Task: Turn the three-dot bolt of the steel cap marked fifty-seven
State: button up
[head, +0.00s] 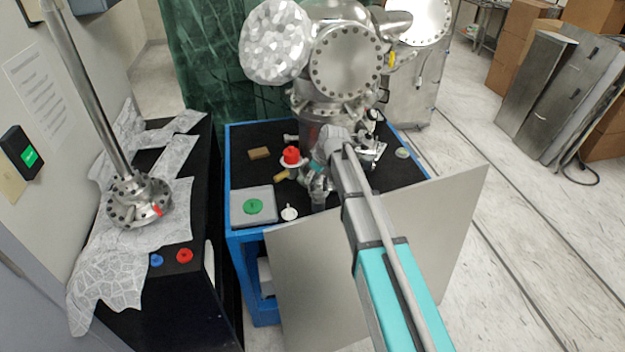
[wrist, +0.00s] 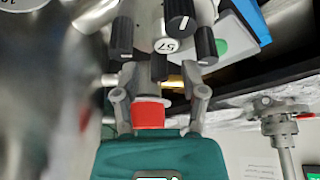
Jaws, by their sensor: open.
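The steel cap (wrist: 150,22) fills the top middle of the wrist view, with a round white label (wrist: 166,45) reading 57. Another dark bolt (wrist: 160,68) is below the label. A pale mark shows on the bolt beside the label; I cannot tell which bolt has three dots. In the head view my arm hides the cap.
The blue-framed bench (head: 236,160) holds a grey box with a green disc (head: 253,207), a red object (head: 291,155) and a white part (head: 289,213). A steel chamber (head: 345,62) rises behind.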

jog(key=shift+f, duration=0.1)
dwell(0.3)
grip_shut()
jog(key=shift+a, duration=0.1)
jog(key=shift+m, duration=0.4)
jog(key=shift+m+t+h, duration=0.3)
jog(key=shift+m+t, duration=0.1)
jog(key=shift+m, duration=0.5)
jog(key=m+h, duration=0.1)
jog(key=m, duration=0.3)
jog(key=shift+t, duration=0.4)
jog(key=m+h, duration=0.2)
jog(key=m, duration=0.2)
jog(key=shift+m+h, duration=0.6)
jog(key=shift+m, duration=1.2)
